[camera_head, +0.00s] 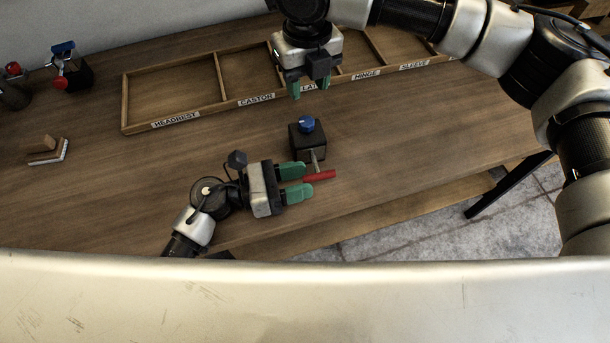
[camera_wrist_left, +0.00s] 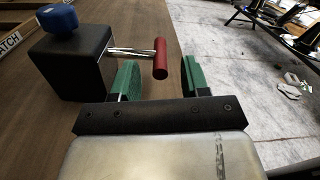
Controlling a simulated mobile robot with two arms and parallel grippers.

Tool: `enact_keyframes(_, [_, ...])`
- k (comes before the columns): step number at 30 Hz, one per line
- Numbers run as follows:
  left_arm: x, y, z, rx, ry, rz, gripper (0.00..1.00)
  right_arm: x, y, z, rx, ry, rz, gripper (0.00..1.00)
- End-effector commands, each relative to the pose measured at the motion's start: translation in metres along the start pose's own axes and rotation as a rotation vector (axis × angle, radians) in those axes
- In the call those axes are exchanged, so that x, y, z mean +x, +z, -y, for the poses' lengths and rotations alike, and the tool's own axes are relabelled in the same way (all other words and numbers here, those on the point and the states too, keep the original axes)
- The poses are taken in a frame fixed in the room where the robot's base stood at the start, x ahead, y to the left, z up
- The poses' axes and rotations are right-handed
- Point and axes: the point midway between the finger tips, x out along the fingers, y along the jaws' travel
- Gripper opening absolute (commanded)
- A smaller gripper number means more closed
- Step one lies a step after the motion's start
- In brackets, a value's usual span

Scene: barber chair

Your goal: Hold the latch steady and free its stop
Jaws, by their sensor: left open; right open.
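The latch is a black block (camera_head: 305,145) with a blue knob (camera_head: 306,124) on top and a metal rod ending in a red bar handle (camera_head: 320,176). It stands on the table near the front edge. In the left wrist view the block (camera_wrist_left: 72,62), blue knob (camera_wrist_left: 58,18) and red handle (camera_wrist_left: 161,58) show at upper left. My left gripper (camera_head: 304,182) is open, its green fingers pointing at the red handle. In the left wrist view the handle lies ahead of and between the fingertips (camera_wrist_left: 160,78), not gripped. My right gripper (camera_head: 308,92) is open and empty above the tray, behind the latch.
A wooden tray (camera_head: 190,92) with labelled compartments runs along the back; my right gripper partly covers the latch label. At left are a second black block with red and blue parts (camera_head: 72,76) and a small wooden piece (camera_head: 38,144). Table right of the latch is clear.

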Motion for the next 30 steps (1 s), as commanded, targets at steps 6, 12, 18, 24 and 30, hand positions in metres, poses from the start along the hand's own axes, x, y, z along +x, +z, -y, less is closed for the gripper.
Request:
enact_keyframes(6, [-0.048, -0.002, 0.000, 0.000, 0.002, -0.007, 0.46, 0.000, 0.000, 0.000, 0.000, 0.000, 0.000, 0.43])
enact_keyframes(12, [-0.085, -0.001, 0.000, -0.001, 0.001, -0.004, 0.46, 0.000, 0.000, 0.000, 0.000, 0.000, 0.000, 0.43])
enact_keyframes(18, [-0.103, -0.001, 0.000, -0.001, 0.000, -0.002, 0.46, 0.000, 0.000, 0.000, 0.000, 0.000, 0.000, 0.43])
enact_keyframes(24, [-0.105, 0.000, 0.000, 0.000, 0.000, 0.000, 0.46, 0.000, 0.000, 0.000, 0.000, 0.000, 0.000, 0.43])
enact_keyframes(30, [-0.105, 0.000, 0.000, 0.000, 0.000, -0.001, 0.46, 0.000, 0.000, 0.000, 0.000, 0.000, 0.000, 0.43])
